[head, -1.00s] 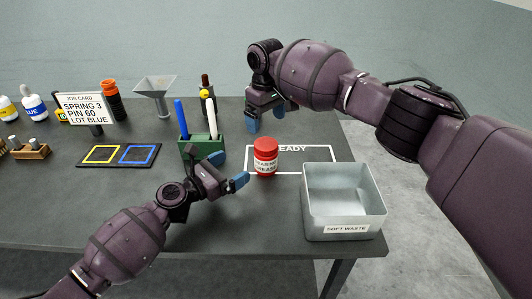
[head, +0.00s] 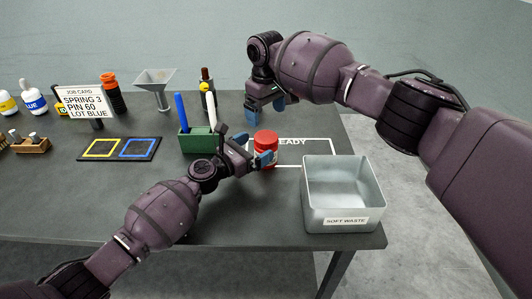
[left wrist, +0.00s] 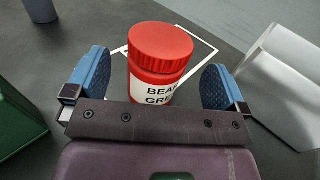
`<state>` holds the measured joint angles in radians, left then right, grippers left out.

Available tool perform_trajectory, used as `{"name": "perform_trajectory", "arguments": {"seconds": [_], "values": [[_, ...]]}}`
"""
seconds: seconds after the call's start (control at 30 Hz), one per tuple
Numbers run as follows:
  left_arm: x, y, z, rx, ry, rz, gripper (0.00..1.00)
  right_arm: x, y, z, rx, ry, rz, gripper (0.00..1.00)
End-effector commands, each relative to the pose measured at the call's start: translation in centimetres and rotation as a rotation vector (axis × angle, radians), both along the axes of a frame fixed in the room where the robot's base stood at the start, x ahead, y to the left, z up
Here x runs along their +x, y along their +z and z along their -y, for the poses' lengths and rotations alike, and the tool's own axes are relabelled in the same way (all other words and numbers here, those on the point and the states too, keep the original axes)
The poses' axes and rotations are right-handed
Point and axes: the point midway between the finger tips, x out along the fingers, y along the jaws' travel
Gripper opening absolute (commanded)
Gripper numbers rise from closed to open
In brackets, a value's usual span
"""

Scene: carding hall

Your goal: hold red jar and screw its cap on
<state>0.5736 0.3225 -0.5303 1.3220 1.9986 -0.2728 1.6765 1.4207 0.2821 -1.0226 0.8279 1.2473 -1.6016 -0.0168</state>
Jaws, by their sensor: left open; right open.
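The red jar (head: 265,146) stands upright on the table at the left part of the white "READY" outline. It has a white label, and a ribbed red cap (left wrist: 160,44) sits on its top; I cannot tell how tight it is. My left gripper (head: 258,157) is open at the jar, with a blue finger on each side in the left wrist view (left wrist: 158,84). Gaps show between the fingers and the jar. My right gripper (head: 266,104) is open and empty, above and behind the jar near the table's far edge.
A grey "SOFT WASTE" bin (head: 343,216) stands right of the jar. A green pen holder (head: 198,141) with pens is close on the left. Further left are a black mat (head: 118,156) with yellow and blue squares, a job card (head: 85,103) and a funnel (head: 155,82).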

Motion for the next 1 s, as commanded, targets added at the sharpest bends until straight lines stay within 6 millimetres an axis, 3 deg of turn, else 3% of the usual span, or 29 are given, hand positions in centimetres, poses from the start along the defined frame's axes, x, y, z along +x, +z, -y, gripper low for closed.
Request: {"name": "perform_trajectory", "arguments": {"seconds": [0.23,0.63,1.0], "values": [[1.5,0.0,1.7,0.001,0.0,0.001,1.0,0.0,0.0,0.0,0.0,0.0,0.0,0.92],[1.8,0.0,1.9,0.0,0.0,0.0,1.0,0.0,0.0,0.0,0.0,0.0,0.0,0.92],[1.8,0.0,1.9,0.001,0.0,0.001,0.43,0.0,0.0,0.0,0.0,0.0,0.0,0.92]]}}
